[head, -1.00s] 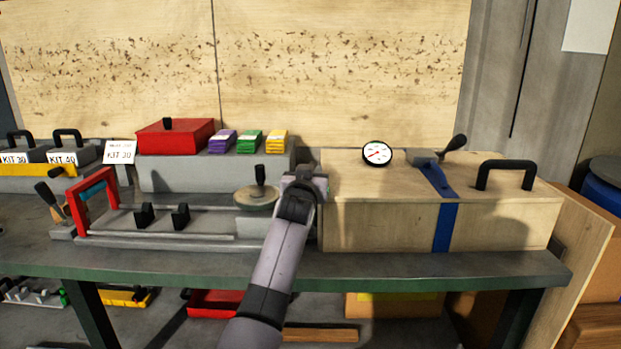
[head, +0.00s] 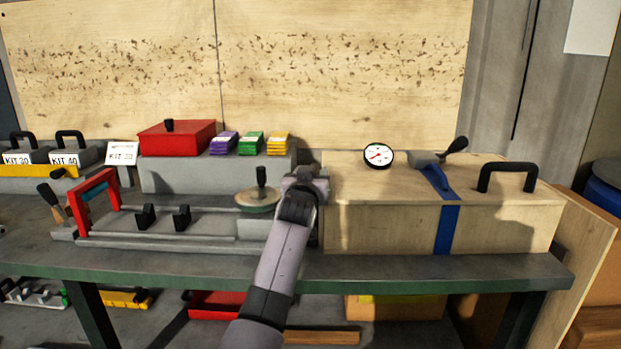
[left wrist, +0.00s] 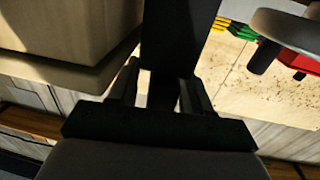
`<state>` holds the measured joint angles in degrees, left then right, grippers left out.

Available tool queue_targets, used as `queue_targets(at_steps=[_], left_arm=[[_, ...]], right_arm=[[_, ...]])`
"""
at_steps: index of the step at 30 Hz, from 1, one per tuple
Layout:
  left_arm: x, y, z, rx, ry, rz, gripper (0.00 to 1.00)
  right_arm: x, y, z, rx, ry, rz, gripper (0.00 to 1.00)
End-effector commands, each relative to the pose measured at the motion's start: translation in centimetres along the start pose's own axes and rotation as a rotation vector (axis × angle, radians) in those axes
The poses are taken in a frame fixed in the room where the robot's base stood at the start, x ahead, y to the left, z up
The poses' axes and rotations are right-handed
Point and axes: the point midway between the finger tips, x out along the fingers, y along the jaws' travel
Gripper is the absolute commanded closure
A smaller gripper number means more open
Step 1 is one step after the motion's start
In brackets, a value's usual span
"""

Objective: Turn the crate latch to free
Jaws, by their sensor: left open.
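The crate (head: 385,222) is a pale wooden box with a black carry handle (head: 508,176), on the right half of the bench. A blue strap (head: 447,228) runs over its top and front. The latch (head: 428,158) is a grey piece on top by the strap, with a dark lever (head: 456,146) pointing up and right. My left gripper (head: 308,176) is beside the crate's left end, apart from the latch. It is open in the left wrist view (left wrist: 162,92), with a dark shape between or behind its fingers. My right gripper is in neither view.
A dial gauge (head: 378,155) stands near the crate's back left. The grinder's wheel (head: 257,199) and red frame (head: 96,202) are left of my gripper. A red box (head: 176,139) sits on the block behind. Space above the crate is open.

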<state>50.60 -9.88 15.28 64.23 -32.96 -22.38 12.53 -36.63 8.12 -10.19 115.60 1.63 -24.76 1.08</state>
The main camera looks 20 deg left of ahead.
Motion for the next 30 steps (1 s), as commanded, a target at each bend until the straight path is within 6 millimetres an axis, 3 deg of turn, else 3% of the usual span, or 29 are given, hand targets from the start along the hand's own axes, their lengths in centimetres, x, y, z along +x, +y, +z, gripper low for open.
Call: queue_targets(at_steps=[18,30], left_arm=[[-5.7,0.1,0.0,-0.001,0.002,0.001,0.51],[-7.0,0.1,-0.1,-0.001,0.002,0.002,0.51]], right_arm=[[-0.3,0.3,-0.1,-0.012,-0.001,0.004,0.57],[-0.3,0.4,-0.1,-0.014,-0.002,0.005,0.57]])
